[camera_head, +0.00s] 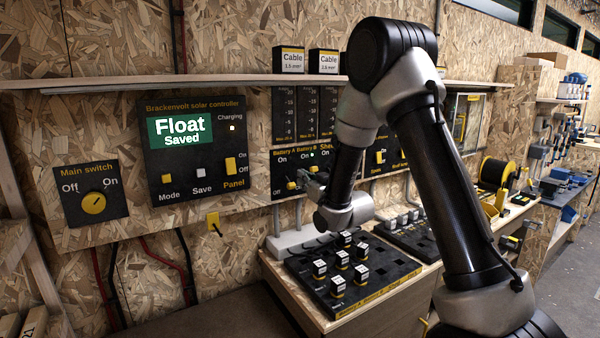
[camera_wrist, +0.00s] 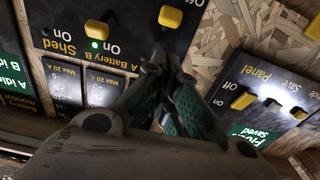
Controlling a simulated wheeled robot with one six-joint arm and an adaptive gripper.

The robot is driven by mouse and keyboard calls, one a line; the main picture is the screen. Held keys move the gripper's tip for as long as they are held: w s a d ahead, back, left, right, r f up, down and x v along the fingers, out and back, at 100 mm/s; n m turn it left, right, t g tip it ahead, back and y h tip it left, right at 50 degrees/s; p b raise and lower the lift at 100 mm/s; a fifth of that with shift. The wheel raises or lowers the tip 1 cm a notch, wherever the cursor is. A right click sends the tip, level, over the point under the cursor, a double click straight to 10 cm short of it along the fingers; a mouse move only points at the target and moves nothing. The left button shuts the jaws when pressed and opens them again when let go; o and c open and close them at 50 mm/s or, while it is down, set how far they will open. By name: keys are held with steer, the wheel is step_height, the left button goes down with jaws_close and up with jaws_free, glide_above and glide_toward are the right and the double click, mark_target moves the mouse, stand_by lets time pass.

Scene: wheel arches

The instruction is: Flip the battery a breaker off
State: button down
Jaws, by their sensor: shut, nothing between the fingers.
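The battery A breaker is a yellow lever (camera_head: 292,186) on the black breaker panel (camera_head: 279,169). It also shows in the wrist view (camera_wrist: 170,17), sitting toward the Off label and away from On. I see no lit lamp by it. The battery B lever (camera_wrist: 99,28) beside it sits nearer its On label, with a green lamp (camera_wrist: 93,44) lit. My gripper (camera_wrist: 163,62) is shut and empty, its tips near the panel's edge, close to the battery A lever with a gap in the picture. In the head view my gripper (camera_head: 314,184) partly hides the panel.
The solar controller (camera_head: 195,190) with its yellow Panel switch hangs left of the breakers, and the main switch (camera_head: 93,202) farther left. A shelf (camera_head: 200,80) runs above. A bench with a black tray (camera_head: 370,290) of small blocks lies below my forearm.

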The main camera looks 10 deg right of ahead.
steer(key=shift+s+d+f, duration=0.3)
steer(key=shift+s+f, duration=0.6)
steer(key=shift+s+d+f, duration=0.25)
steer(key=shift+s+f, duration=0.65)
steer(key=s+f+g+h, duration=0.1)
steer(key=f+g, duration=0.1)
steer(key=f, duration=0.2)
steer(key=s+d+f+g, duration=0.1)
steer(key=f+g, duration=0.1)
steer(key=f, duration=0.2)
steer(key=s+d+f+g+h, duration=0.1)
steer(key=s+f+g, duration=0.1)
steer(key=f, duration=0.3)
steer(key=shift+d+f+h, duration=0.1)
steer(key=shift+h, duration=0.2)
steer(key=s+d+r+m+g+h, duration=0.1)
steer(key=s+d+g, duration=0.25)
steer(key=s, duration=0.45)
steer(key=s+d+r+m+g+h, duration=0.1)
steer(key=s+d+r+g+h, duration=0.15)
steer(key=s+g, duration=0.4)
steer(key=s+d+r+t, duration=0.1)
steer(key=s+d+r, duration=0.1)
steer(key=s+r, duration=0.7)
steer(key=s+d+r+m+t, duration=0.1)
steer(key=s+d+r+t, duration=0.1)
steer(key=s+r, duration=0.8)
steer(key=s, duration=0.3)
steer(key=shift+s+d+m, duration=0.25)
steer(key=shift+s+m, duration=0.05)
